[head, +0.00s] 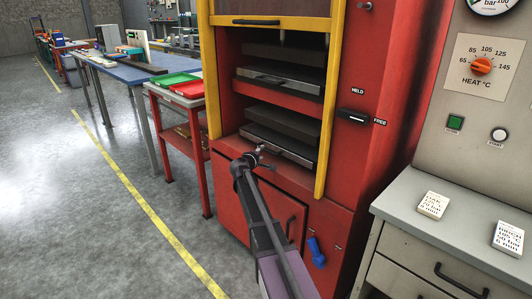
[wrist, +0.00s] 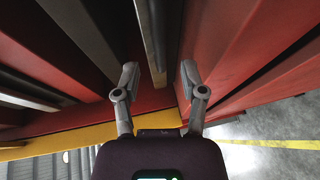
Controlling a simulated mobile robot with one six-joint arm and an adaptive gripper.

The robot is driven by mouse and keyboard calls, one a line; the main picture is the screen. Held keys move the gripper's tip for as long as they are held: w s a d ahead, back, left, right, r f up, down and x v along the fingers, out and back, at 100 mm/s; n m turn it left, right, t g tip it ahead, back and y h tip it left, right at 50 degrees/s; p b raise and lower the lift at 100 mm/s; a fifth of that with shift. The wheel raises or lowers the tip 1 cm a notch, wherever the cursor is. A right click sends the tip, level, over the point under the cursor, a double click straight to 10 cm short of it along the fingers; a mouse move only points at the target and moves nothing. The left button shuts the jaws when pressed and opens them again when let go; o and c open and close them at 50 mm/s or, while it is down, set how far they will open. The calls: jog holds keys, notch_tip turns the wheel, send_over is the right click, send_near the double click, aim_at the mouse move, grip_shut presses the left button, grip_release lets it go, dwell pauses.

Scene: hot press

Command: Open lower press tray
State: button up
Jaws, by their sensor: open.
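The red press stands in the middle of the head view with two openings. The lower press tray (head: 290,150) is a flat grey metal tray in the lower opening, under a dark platen (head: 284,122). My gripper (head: 260,151) is at the left part of this tray's front edge. In the wrist view my gripper (wrist: 159,72) is open. A long light metal bar (wrist: 152,35), apparently the tray's front edge or handle, runs between the fingers, nearer the left one. I cannot tell whether either finger touches it.
The upper press tray (head: 280,84) sits above in its own opening. A red cabinet door (head: 291,222) is below.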

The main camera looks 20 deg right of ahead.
aim_at(265, 150)
jog(key=shift+b+x, duration=0.35)
jog(key=shift+x, duration=2.25)
grip_shut()
